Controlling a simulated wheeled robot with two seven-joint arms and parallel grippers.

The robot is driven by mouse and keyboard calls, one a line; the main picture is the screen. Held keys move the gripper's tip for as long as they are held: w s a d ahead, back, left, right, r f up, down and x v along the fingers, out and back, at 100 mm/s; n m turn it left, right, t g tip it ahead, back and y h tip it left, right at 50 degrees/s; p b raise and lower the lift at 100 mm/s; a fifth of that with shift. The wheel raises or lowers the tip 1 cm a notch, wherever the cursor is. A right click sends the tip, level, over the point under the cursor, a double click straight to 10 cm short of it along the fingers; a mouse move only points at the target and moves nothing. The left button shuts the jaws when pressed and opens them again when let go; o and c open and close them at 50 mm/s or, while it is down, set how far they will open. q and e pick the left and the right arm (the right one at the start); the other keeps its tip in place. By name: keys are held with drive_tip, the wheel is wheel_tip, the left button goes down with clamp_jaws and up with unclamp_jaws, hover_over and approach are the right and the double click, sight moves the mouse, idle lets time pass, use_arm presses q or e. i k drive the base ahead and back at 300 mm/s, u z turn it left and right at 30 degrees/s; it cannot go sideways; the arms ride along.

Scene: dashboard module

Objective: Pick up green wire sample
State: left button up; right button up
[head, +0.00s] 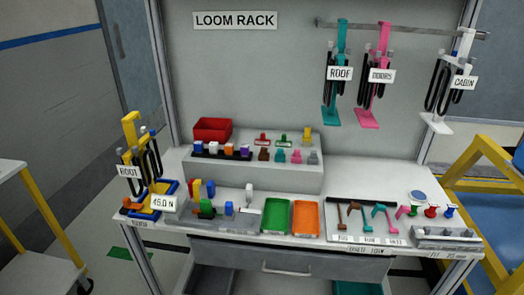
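No gripper shows in the head view. A small green piece (206,208) stands among coloured pieces at the left of the lower worktop, beside red, yellow and blue ones. Another small green piece (284,140) stands on the raised shelf, between a red piece (262,139) and a yellow one (307,135). Both are too small for me to tell which is the green wire sample. Nothing holds either one.
Green (275,231) and orange (306,231) trays lie mid-worktop. A red bin (212,130) is on the shelf. Black looms hang on the teal ROOF (331,113), pink DOORS (367,119) and white CABIN (436,123) hangers. A yellow stand (131,125) is at left.

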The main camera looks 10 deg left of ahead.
sight(205, 205)
drive_tip(key=k, duration=0.35)
drive_tip(key=u, duration=2)
drive_tip(key=i, duration=0.1)
drive_tip(key=z, duration=1.2)
